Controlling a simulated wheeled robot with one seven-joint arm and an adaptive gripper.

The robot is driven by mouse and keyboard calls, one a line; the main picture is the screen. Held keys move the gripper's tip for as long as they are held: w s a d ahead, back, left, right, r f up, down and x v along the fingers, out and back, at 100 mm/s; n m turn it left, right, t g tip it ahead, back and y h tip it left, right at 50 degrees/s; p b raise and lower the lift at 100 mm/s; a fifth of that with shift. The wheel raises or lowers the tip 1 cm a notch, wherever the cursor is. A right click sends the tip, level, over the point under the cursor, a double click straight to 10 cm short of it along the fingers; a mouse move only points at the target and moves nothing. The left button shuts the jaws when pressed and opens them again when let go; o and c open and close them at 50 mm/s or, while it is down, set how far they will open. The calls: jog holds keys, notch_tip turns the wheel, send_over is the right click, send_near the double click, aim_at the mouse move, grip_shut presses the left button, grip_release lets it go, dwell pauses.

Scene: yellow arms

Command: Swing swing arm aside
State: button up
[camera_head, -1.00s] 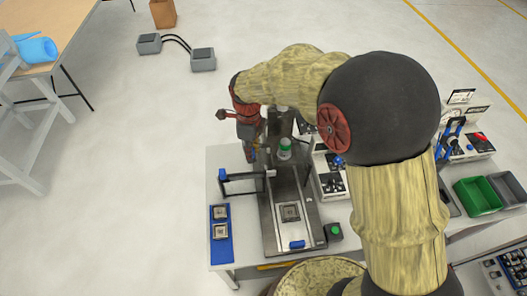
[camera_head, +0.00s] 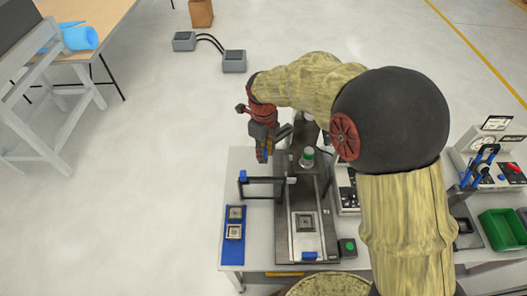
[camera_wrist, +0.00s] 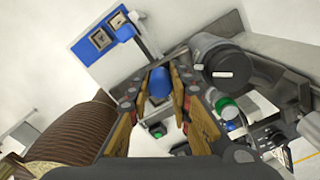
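A black bar frame (camera_head: 262,180), apparently the swing arm, reaches left from the dark fixture (camera_head: 285,245) on the table. A blue knob (camera_head: 242,176) tops the post at its left end; this post's blue cap (camera_wrist: 118,20) also shows in the wrist view. My gripper (camera_head: 264,157) is low at the fixture's far left, beyond the bar. In the wrist view its fingers (camera_wrist: 161,80) are apart, with a rounded blue piece (camera_wrist: 160,84) between the tips. Whether they touch it is unclear, and what it belongs to is partly hidden.
A blue tray with two square parts (camera_head: 234,250) lies left of the fixture. A green-capped item (camera_head: 307,157) stands at the fixture's back. A green-button box (camera_head: 347,247) is at its right. Green bins (camera_head: 500,230) sit far right. Open floor lies left.

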jog(key=shift+o, duration=0.9)
notch_tip(320, 180, up, 12)
dwell(0.4)
jog(key=s+d+f+n+t+b, duration=0.2)
jog(key=s+d+f+n+b, duration=0.4)
jog(key=s+d+n+b, duration=0.3)
jog(key=s+d+f+n+t+b, duration=0.3)
jog(key=s+d+f+n+b, duration=0.2)
jog(key=s+d+n+b, duration=0.5)
jog(key=s+n+b, duration=0.1)
jog(key=s+n, duration=0.4)
jog(key=shift+f+t, duration=0.3)
jog(key=shift+f, duration=0.1)
